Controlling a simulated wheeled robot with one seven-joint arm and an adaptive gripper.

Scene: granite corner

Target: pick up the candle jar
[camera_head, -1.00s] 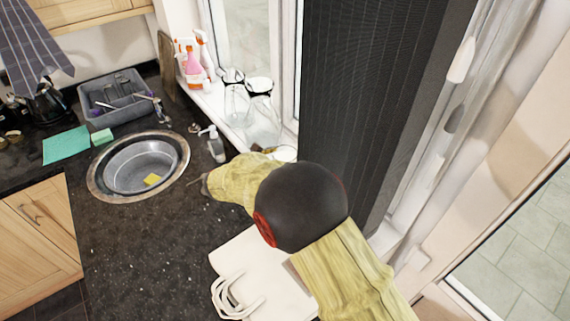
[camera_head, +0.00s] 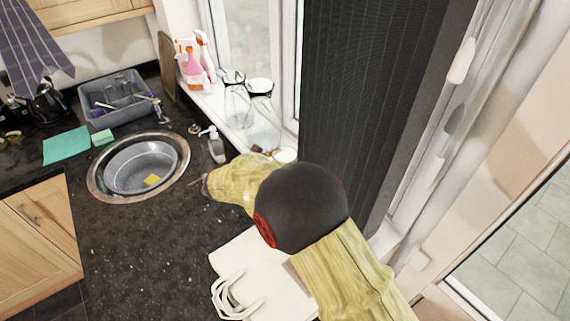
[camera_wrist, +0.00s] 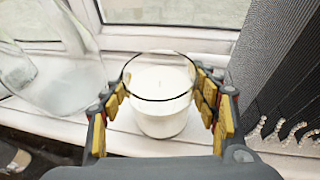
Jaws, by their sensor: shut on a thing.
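The candle jar (camera_wrist: 160,108) is a clear glass with white wax and a small wick. In the wrist view it stands upright between the yellow-padded fingers of my gripper (camera_wrist: 164,100), which is shut on it from both sides. The white windowsill shows right around and below the jar; I cannot tell if its base touches the sill. In the head view only a bit of the jar (camera_head: 285,154) shows behind my arm, and my fingers are mostly hidden.
Two glass jars (camera_head: 262,115) stand on the windowsill to the left, close to my gripper in the wrist view (camera_wrist: 65,75). A dark blind (camera_head: 370,100) hangs to the right. A soap bottle (camera_head: 216,146) stands by the sink (camera_head: 100,180). A white bag (camera_head: 245,265) lies on the counter.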

